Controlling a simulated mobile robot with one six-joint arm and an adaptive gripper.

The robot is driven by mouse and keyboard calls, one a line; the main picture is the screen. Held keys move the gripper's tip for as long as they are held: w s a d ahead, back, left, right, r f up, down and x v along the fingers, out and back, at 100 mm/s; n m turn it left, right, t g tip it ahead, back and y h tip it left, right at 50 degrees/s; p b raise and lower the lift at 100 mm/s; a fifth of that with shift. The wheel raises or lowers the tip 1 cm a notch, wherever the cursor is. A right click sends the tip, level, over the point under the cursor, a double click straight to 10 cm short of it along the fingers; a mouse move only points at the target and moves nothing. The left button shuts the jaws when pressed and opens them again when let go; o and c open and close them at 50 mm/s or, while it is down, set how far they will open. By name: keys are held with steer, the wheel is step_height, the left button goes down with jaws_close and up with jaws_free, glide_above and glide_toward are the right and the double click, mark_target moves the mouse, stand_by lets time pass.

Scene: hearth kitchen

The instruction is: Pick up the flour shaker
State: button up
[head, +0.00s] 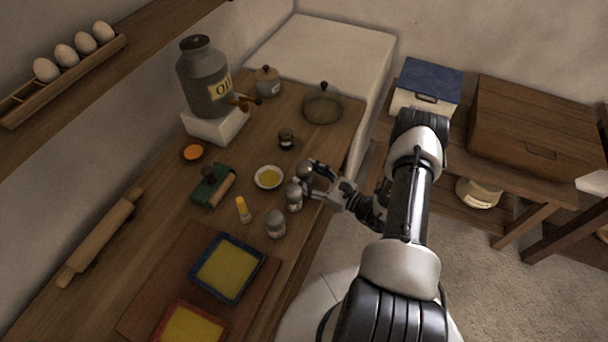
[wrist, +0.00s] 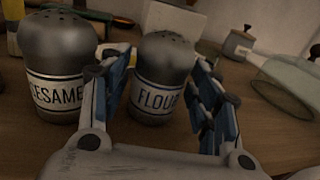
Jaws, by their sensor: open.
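The flour shaker (wrist: 160,75) is a grey metal shaker with a domed, holed top and a "FLOUR" label. It stands upright on the wooden counter, and in the head view it appears as the farthest of the grey shakers (head: 304,172). My gripper (wrist: 152,80) is open, with one finger on each side of the flour shaker. The right finger partly covers its label; I cannot tell whether either finger touches it. My gripper also shows in the head view (head: 312,180), reaching in from the right. The sesame shaker (wrist: 58,65) stands just outside the left finger.
Another grey shaker (head: 275,224) stands nearer the front. A small yellow-filled bowl (head: 268,177), a dark jar (head: 286,139) and a lidded pan (head: 323,106) are around the shakers. The oil can (head: 205,80) stands on a white block behind. The counter's right edge is close.

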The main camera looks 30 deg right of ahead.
steer(key=shift+w+a, duration=0.3)
steer(key=shift+w, duration=0.25)
steer(key=shift+c, duration=0.4)
steer(key=c, duration=0.8)
